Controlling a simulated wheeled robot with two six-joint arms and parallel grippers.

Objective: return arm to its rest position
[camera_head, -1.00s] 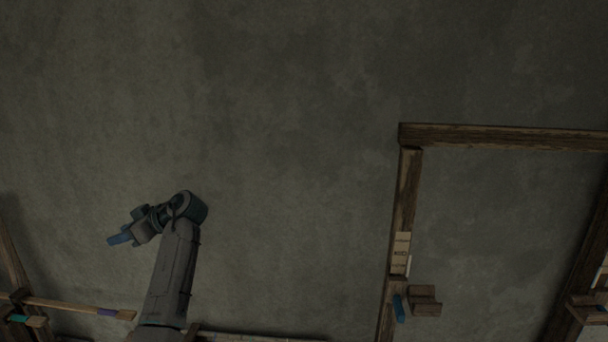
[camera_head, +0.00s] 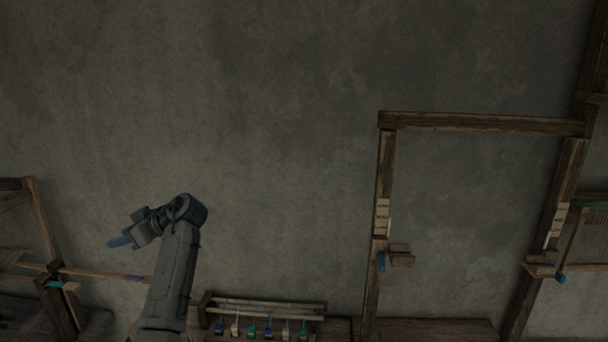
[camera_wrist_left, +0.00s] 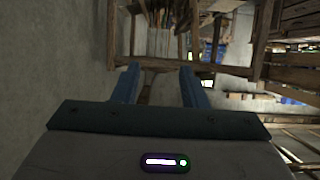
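My left arm rises from the bottom of the head view and bends left at its top joint. Its left gripper (camera_head: 120,242) has blue fingertips and points left in front of the bare wall. In the left wrist view the two blue fingers (camera_wrist_left: 158,84) stand well apart with nothing between them, so the gripper is open and empty. It touches nothing that I can see. My right gripper is not in either view.
A wooden loom frame (camera_head: 480,122) stands at the right. Another wooden frame (camera_head: 45,225) is at the lower left. A low rack (camera_head: 268,309) with several coloured hanging pieces is at bottom centre. The wall (camera_head: 280,100) above is clear.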

